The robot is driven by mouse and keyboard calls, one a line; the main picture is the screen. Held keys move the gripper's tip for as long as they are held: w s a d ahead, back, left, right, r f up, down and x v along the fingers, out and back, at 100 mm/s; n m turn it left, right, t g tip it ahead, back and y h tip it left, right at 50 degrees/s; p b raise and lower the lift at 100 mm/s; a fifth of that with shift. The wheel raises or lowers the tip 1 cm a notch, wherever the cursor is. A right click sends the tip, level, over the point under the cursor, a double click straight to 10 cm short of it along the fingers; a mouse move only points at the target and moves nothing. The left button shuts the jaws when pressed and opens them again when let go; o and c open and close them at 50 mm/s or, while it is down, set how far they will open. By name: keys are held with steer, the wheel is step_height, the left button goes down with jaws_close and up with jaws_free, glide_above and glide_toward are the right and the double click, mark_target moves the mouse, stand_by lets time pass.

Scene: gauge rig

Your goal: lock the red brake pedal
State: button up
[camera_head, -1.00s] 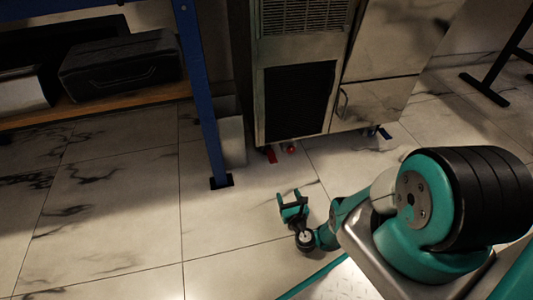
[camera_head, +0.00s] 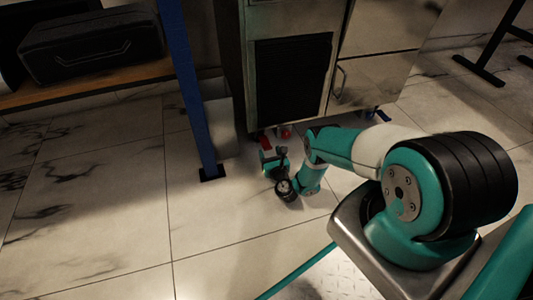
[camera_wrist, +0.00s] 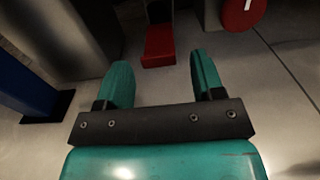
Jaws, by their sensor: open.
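The red brake pedal (camera_head: 265,143) is low at the foot of the tall metal cabinet, near its front left corner. In the wrist view the pedal (camera_wrist: 158,47) is a red flat piece with a dark upper part, just beyond my fingertips and in line with the gap between them. My gripper (camera_head: 273,157) is low over the floor in front of it. In the wrist view my gripper (camera_wrist: 160,78) is open, with nothing between its teal fingers. I see a gap of floor between fingers and pedal.
A red round part (camera_wrist: 243,10) is to the pedal's right; it also shows under the cabinet (camera_head: 284,131). A blue pedal (camera_head: 381,116) is at the cabinet's right foot. A blue post (camera_head: 190,90) with a black foot stands left. The tiled floor in front is clear.

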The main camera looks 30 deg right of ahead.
mark_target(267, 145)
steer(key=b+x, duration=0.3)
steer(key=shift+f, duration=0.3)
steer(key=shift+w+d+r+b, duration=0.15)
steer(key=shift+w+r+b, duration=0.15)
steer(key=shift+w+b, duration=0.35)
steer(key=shift+s, duration=0.1)
steer(key=shift+c, duration=0.4)
